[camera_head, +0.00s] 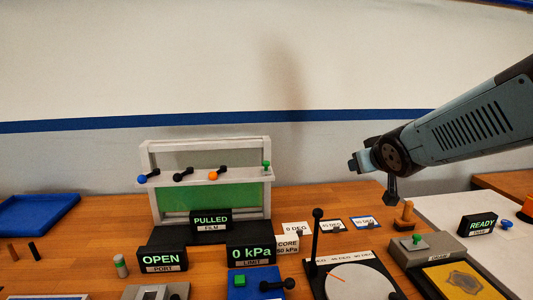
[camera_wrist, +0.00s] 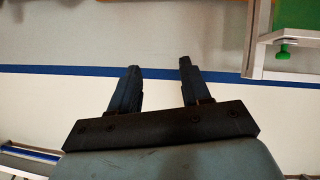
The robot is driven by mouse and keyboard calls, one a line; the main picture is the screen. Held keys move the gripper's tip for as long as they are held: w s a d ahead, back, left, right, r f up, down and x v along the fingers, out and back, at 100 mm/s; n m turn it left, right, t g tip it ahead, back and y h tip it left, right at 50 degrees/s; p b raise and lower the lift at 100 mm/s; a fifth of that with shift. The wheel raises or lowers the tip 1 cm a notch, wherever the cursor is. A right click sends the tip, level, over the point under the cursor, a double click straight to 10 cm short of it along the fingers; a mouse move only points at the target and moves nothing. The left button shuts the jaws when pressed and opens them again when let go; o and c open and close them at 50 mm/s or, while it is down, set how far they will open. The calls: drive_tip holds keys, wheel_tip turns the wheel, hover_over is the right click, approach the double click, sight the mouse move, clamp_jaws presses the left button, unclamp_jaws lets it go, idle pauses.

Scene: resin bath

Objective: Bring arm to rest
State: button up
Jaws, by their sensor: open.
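My arm (camera_head: 465,125) reaches in from the right in the head view, raised above the right part of the bench. Its end is in the air, in front of the wall and apart from the things below. In the wrist view, the two dark fingers of my gripper (camera_wrist: 160,66) stand apart with nothing between them. Only the pale wall and its blue stripe show behind them. In the head view, the fingers are too small and dark to tell their gap.
A white frame with a green panel (camera_head: 225,197) stands at the back. Displays read PULLED (camera_head: 211,219), OPEN (camera_head: 162,259), 0 kPa (camera_head: 251,253) and READ (camera_head: 478,225). A black upright lever (camera_head: 316,240) rises beside a round dial (camera_head: 350,283). A blue tray (camera_head: 38,213) lies left.

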drive_tip(key=s+a+m+g, duration=0.1)
drive_tip(key=s+g, duration=0.5)
drive_tip(key=s, duration=1.3)
drive_tip(key=shift+f+m, duration=0.15)
drive_tip(key=shift+m, duration=0.65)
drive_tip(key=shift+s, duration=0.1)
drive_tip(key=shift+c, duration=0.5)
idle(0.5)
